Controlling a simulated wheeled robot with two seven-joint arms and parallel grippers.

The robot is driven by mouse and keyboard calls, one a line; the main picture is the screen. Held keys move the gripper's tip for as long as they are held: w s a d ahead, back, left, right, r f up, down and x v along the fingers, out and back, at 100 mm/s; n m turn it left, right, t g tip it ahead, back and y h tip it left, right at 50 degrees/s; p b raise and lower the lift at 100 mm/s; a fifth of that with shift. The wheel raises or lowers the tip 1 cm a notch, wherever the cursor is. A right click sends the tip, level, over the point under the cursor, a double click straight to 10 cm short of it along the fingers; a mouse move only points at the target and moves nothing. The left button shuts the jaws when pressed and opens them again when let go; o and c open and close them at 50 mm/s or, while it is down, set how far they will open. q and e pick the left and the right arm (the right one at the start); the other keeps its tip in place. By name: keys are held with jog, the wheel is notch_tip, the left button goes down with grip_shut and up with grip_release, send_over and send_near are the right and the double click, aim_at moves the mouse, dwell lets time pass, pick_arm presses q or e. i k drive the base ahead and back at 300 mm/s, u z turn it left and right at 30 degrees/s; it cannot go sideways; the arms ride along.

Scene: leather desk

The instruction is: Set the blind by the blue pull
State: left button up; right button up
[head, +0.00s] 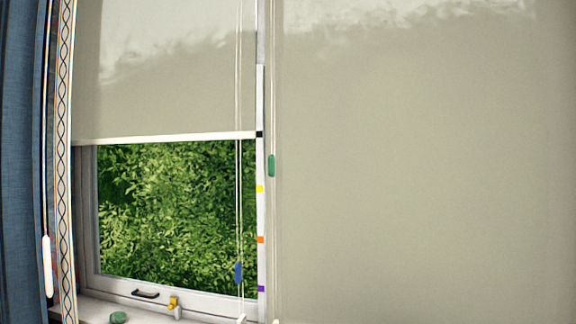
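The left blind (170,80) is a pale grey-green roller blind, partly lowered. Its white bottom bar (170,138) is about level with the black mark (259,134) on the white strip (261,215) beside it. The blue pull (239,272) hangs on a pale cord near the lower right of the left window. A green pull (271,166) hangs higher on another cord, right of the strip. Below the black mark the strip has yellow (260,189), orange (261,240) and purple (261,289) marks. Neither of my grippers is in view.
A second blind (430,170) fills the right side. A blue curtain (20,160) and a white wand (47,266) are at the left. A dark handle (145,294), a yellow object (174,306) and a green object (118,317) are at the bottom, near the sill.

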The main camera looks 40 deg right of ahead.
aim_at(239, 274)
jog(key=z, duration=0.4)
jog(key=i, duration=0.45)
jog(key=z, duration=0.8)
